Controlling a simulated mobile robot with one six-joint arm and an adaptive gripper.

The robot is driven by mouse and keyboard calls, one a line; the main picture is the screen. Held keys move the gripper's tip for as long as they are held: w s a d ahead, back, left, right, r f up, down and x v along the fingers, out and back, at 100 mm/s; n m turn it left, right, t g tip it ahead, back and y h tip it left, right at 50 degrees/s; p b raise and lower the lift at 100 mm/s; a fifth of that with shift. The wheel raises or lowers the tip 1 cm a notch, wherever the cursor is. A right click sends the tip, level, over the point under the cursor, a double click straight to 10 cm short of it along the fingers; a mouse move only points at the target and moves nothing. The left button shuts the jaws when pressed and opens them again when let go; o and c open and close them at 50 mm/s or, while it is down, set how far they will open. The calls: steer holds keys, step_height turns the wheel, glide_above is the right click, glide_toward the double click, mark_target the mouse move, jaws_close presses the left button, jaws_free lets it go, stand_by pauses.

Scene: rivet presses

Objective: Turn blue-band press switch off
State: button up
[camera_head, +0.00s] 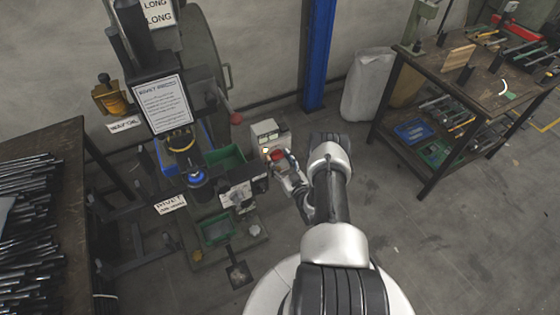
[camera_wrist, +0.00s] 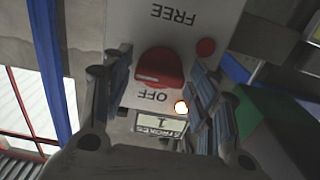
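The switch is a red rotary knob (camera_wrist: 160,68) on a pale panel (camera_wrist: 215,15) in the wrist view. The panel reads FREE above the knob and OFF below it, both upside down. A pale mark shows on the knob's left side. My gripper (camera_wrist: 162,72) is open, with one finger left of the knob and one right of it; gaps show on both sides. In the head view, my gripper (camera_head: 283,161) is at the red knob (camera_head: 277,155), beside the press (camera_head: 160,100). A blue part (camera_head: 197,178) shows on this press.
A small light (camera_wrist: 181,107) glows below the knob, and a dark red one (camera_wrist: 206,47) sits at upper right. A small label plate (camera_wrist: 160,127) is below. A rack of dark rods (camera_head: 30,230) stands left; a workbench (camera_head: 480,85) stands right.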

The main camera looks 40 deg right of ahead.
steer(key=c, duration=0.7)
steer(key=shift+c, duration=0.2)
steer(key=shift+n, duration=0.4)
steer(key=n, duration=1.7)
steer(key=o, duration=1.1)
steer(key=shift+c, duration=0.2)
